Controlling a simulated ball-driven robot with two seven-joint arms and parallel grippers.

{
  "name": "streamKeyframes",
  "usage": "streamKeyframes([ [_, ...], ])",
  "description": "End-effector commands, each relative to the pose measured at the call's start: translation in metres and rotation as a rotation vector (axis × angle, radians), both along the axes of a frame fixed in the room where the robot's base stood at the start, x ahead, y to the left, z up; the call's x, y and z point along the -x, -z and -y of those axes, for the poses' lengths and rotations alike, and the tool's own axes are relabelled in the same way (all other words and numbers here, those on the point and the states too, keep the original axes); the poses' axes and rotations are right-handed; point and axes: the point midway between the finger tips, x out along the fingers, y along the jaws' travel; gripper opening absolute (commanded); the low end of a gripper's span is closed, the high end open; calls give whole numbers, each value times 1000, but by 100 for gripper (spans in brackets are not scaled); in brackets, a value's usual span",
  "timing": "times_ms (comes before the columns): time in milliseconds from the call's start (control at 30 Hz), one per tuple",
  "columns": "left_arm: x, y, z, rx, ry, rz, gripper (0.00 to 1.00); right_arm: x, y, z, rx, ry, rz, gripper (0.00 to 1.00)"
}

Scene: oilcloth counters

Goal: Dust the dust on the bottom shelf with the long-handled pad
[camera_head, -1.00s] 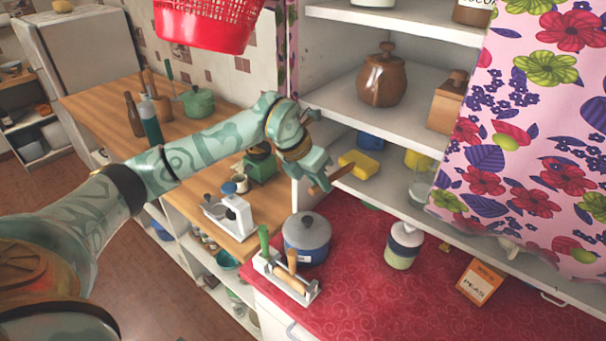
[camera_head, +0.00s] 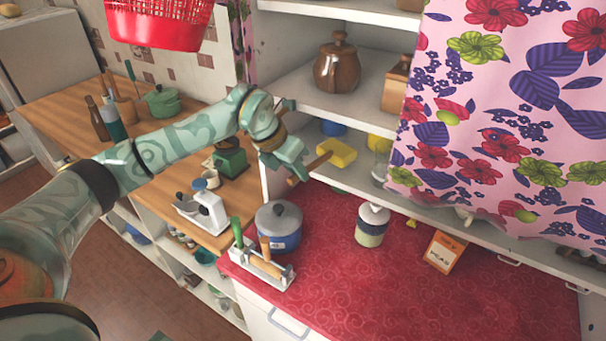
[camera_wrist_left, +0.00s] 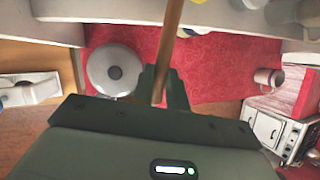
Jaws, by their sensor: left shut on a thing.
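The long-handled pad has a yellow head (camera_head: 338,152) and a wooden handle (camera_head: 310,167). My left gripper (camera_head: 294,172) is shut on the handle, at the left opening of the bottom shelf (camera_head: 350,179). The yellow head is over this shelf, below the middle one; I cannot tell whether it touches the surface. In the left wrist view the handle (camera_wrist_left: 169,45) runs up from between the fingers (camera_wrist_left: 162,85), and the head is out of frame. No dust can be made out. The flowered curtain (camera_head: 500,130) hides the shelf's right part. My right gripper is not in view.
A blue thing (camera_head: 334,128), a yellow thing (camera_head: 379,143) and a glass jar (camera_head: 379,174) stand near the pad. Below, the red counter holds a lidded pot (camera_head: 279,228), a canister (camera_head: 371,226) and an orange sign (camera_head: 445,252). The counter's front right is clear.

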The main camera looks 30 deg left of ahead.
Motion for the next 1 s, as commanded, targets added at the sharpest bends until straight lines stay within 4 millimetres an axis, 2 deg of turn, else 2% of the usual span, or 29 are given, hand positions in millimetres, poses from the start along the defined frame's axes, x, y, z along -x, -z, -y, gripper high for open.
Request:
streamKeyframes([
  [33,-3,-1,-8,-1,-22,0,0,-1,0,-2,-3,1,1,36],
  [233,-4,-2,-19,-3,-25,1,0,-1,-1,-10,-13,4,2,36],
  [633,-5,-5,-38,-2,-25,-1,0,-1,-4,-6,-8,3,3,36],
  [1000,-3,-7,-19,-1,-16,0,0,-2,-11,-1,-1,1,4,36],
])
